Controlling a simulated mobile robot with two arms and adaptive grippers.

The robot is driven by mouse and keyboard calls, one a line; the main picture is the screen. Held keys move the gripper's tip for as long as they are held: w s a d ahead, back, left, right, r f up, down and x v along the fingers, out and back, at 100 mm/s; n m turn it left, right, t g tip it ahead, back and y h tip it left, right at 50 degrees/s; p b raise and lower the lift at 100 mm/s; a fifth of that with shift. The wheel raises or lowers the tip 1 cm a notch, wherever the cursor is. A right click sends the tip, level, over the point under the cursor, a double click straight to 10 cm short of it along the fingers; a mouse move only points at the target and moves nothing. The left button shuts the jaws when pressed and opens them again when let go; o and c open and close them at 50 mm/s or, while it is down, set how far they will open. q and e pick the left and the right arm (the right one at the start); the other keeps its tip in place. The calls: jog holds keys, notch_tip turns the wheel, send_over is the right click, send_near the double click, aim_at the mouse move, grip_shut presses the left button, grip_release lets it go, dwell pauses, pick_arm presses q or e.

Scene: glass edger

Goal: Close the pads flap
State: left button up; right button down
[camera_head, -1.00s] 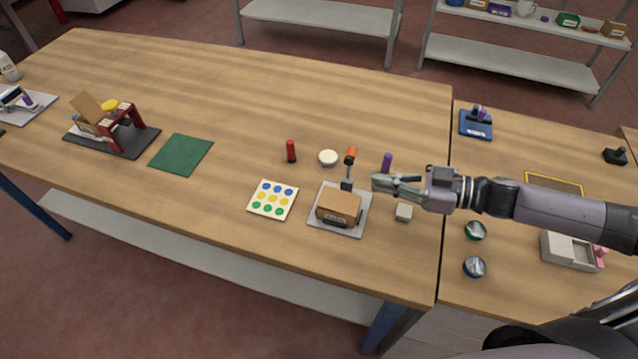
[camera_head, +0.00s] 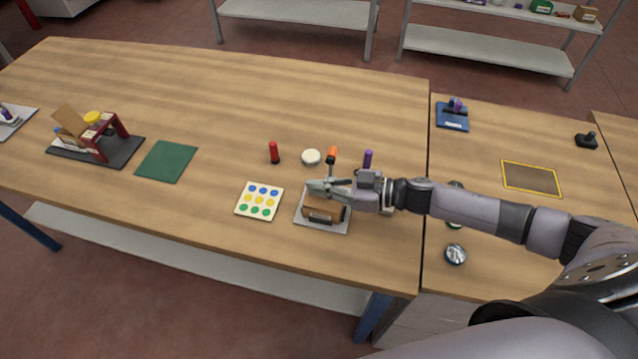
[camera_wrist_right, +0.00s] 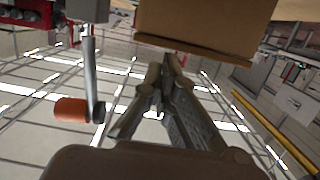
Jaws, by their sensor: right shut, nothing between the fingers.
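A brown box (camera_head: 323,213) with a dark label sits on a light grey plate (camera_head: 342,229), beside an upright lever with an orange knob (camera_head: 332,151). My right gripper (camera_head: 312,186) is shut and empty, just above or at the box's top, and partly hides it. In the right wrist view, the shut fingers (camera_wrist_right: 168,62) lie near a brown panel (camera_wrist_right: 205,30), with the orange knob (camera_wrist_right: 72,110) at left. I cannot tell whether they touch. At far left, a tilted tan flap (camera_head: 70,121) stands open on a dark-based device with a red frame (camera_head: 112,125). No readable label identifies the pads flap.
A dotted board (camera_head: 258,202), red cylinder (camera_head: 273,152), white disc (camera_head: 311,157) and purple cylinder (camera_head: 368,159) stand close by. A green mat (camera_head: 167,161) lies left. The back of the table is clear.

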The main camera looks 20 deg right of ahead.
pick_arm(q)
jog(key=shift+s, duration=0.4)
pick_arm(e)
jog(key=shift+f, duration=0.2)
pick_arm(q)
jog(key=shift+f, duration=0.1)
pick_arm(e)
jog(key=shift+f, duration=0.1)
jog(key=shift+w+a+f+b, duration=0.1)
jog(key=shift+f+b, duration=0.1)
jog(key=shift+f, duration=0.15)
jog(key=shift+a+f+b, duration=0.1)
jog(key=shift+f+b, duration=0.05)
jog(key=shift+f, duration=0.15)
pick_arm(q)
jog(key=shift+f, duration=0.2)
jog(key=shift+s+r, duration=0.1)
jog(key=shift+r, duration=0.05)
pick_arm(e)
jog(key=shift+r, duration=0.1)
